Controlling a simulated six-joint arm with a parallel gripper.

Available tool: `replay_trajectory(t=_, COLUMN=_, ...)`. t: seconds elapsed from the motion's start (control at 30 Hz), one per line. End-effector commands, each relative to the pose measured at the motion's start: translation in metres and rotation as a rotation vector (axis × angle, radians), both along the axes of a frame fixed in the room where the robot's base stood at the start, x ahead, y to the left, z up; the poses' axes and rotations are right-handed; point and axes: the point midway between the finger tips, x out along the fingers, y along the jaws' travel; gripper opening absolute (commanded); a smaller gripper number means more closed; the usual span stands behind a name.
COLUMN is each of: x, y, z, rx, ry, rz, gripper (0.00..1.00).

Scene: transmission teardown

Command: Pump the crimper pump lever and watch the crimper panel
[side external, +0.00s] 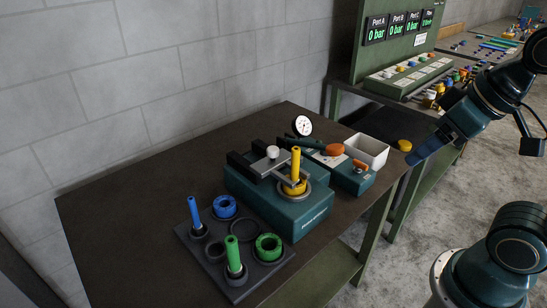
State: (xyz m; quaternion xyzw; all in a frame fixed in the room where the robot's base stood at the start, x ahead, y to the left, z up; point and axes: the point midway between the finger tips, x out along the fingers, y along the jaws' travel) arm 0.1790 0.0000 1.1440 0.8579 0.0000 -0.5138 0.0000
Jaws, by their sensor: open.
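A teal fixture (268,205), likely the crimper, stands on the dark table with a yellow rod (296,163) upright in a yellow ring (294,187). A dark lever bar crosses the teal unit behind it and ends in an orange grip (334,149); I take this as the pump lever. A second, smaller orange handle (360,165) sits on the unit's right end. A round white dial gauge (302,125) stands behind; its reading is too small to tell. No labelled crimper panel is readable. My gripper (413,158) is open and empty, right of the table edge, apart from the lever.
A dark tray (204,262) holds blue and green rods and rings at front left. A white open box (367,151) stands by the lever. A green bench panel (410,47) behind shows 0 bar readouts. The table's left is clear.

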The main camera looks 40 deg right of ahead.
Motion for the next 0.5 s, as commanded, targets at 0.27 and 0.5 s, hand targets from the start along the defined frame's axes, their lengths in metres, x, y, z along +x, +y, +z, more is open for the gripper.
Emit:
replay_trajectory(t=0.27, x=0.0, y=0.0, z=0.0, rx=0.0, ry=0.0, rz=0.0, gripper=0.65)
replay_trajectory(t=0.5, x=0.0051, y=-0.0009, z=0.0027, rx=-0.002, ry=0.011, rz=-0.001, gripper=0.18)
